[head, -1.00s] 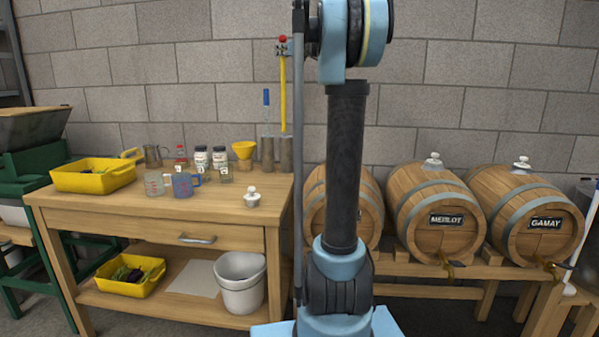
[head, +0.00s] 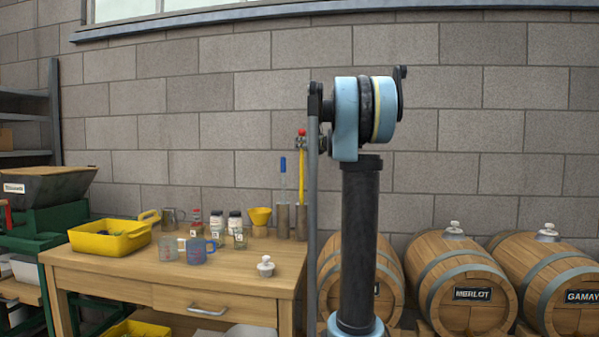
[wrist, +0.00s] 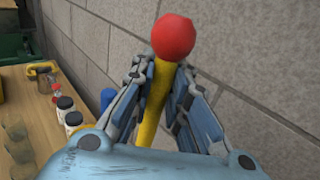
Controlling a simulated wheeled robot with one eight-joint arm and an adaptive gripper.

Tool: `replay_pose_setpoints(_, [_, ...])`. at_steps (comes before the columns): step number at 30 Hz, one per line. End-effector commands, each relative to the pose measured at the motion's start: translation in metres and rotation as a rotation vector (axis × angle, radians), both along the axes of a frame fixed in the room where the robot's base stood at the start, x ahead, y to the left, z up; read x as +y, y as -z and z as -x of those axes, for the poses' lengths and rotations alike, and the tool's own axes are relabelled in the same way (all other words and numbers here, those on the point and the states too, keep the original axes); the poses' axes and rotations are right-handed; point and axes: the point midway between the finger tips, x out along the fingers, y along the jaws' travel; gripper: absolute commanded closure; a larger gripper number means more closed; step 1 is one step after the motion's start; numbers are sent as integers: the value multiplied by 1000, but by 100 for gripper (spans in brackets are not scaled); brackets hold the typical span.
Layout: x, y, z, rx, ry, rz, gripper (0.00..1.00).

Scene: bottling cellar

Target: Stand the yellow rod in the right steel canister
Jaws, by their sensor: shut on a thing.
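The yellow rod (head: 302,180) is upright, with a red ball on its top end. My gripper (head: 301,144) is shut on it just below the ball. The wrist view shows the fingers (wrist: 164,82) on both sides of the yellow shaft (wrist: 152,112), under the red ball (wrist: 174,37). The right steel canister (head: 301,222) stands at the table's back right corner. The rod's lower part drops behind its rim and appears to be inside; its bottom end is hidden. The left steel canister (head: 283,220) stands close beside it and holds a blue-handled rod (head: 283,165).
The wooden table (head: 230,277) also carries a yellow funnel (head: 260,216), jars, jugs, a white stopper (head: 266,266) and a yellow tray (head: 108,243). The block wall (head: 240,120) is close behind. Barrels (head: 462,285) stand to the right.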

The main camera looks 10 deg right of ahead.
Motion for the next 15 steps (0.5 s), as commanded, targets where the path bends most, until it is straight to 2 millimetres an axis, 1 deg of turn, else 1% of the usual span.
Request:
replay_pose_setpoints(1, [0,11,0,0,0,0,100])
replay_pose_setpoints(3, [0,24,0,0,0,0,100])
replay_pose_setpoints(6, [0,37,0,0,0,0,100])
replay_pose_setpoints(13, [0,49,0,0,0,0,100])
replay_pose_setpoints(15, [0,56,0,0,0,0,100])
